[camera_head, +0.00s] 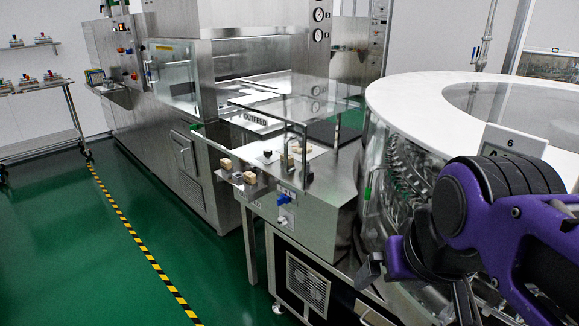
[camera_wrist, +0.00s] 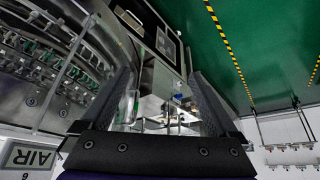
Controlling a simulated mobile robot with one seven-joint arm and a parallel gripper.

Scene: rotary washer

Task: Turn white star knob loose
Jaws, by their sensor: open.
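A small white knob (camera_head: 283,221) sits on the front face of the steel control box in the head view, below a blue fitting (camera_head: 284,199). Its star shape is too small to make out. In the wrist view a small pale spot that looks like the knob (camera_wrist: 178,84) shows between the fingers, at some distance. My gripper (camera_head: 414,288) is at the lower right of the head view, to the right of the box and apart from the knob. In the wrist view my gripper (camera_wrist: 160,82) has its two dark fingers spread, with nothing between them.
The round washer with a white rim (camera_head: 425,95) and many metal fittings stands close beside my arm. A clear cover (camera_head: 285,98) stands above the box. The green floor (camera_head: 95,255) is free at the left, with a yellow-black stripe. An AIR sign (camera_wrist: 30,158) is near.

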